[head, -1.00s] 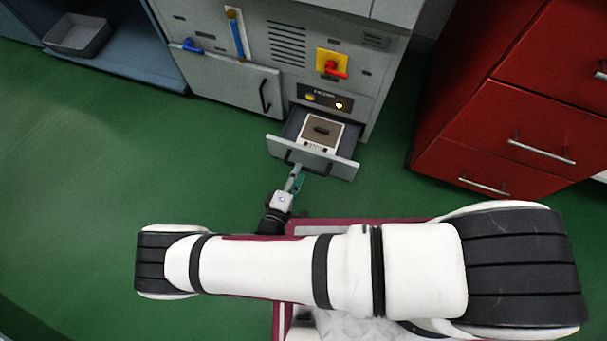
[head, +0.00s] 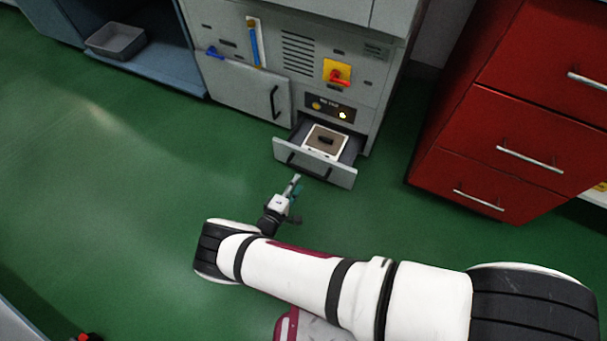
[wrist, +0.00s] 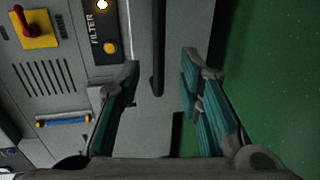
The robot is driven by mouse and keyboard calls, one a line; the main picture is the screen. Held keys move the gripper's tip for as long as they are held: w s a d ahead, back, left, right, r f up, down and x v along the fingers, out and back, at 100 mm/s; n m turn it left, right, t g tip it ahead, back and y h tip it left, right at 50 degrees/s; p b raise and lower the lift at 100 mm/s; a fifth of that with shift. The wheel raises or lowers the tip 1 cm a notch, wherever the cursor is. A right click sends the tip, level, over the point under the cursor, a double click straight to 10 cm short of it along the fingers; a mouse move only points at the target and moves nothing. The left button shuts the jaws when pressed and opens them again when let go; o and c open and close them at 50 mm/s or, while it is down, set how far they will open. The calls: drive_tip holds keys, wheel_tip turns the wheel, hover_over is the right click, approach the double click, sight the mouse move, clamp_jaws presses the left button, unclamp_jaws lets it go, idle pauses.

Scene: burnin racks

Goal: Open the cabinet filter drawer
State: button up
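The cabinet filter drawer (head: 335,175) is pulled out at the bottom of the grey cabinet (head: 318,90). Inside it lies a brown filter panel (head: 325,140) with a white frame and a dark grip. My gripper (head: 295,186) is in front of the drawer, apart from it, low above the floor. In the wrist view, my gripper's teal-lined fingers (wrist: 162,95) are spread wide with nothing held between them. A dark bar handle (wrist: 158,50) on a grey front shows beyond the fingers. The FILTER label (wrist: 95,28) is beside it.
A red drawer cabinet (head: 500,140) stands to the right. A blue shelf (head: 160,75) with a grey bin (head: 115,42) is at the far left. The cabinet has a closed door (head: 245,90) and a red-yellow switch (head: 337,73). Green floor is clear on the left.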

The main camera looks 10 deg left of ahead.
sight(303, 171)
drive_tip(key=b+x, duration=0.2)
drive_tip(key=x, duration=0.5)
drive_tip(key=shift+w, duration=0.1)
drive_tip(key=shift+c, duration=0.5)
clamp_jaws()
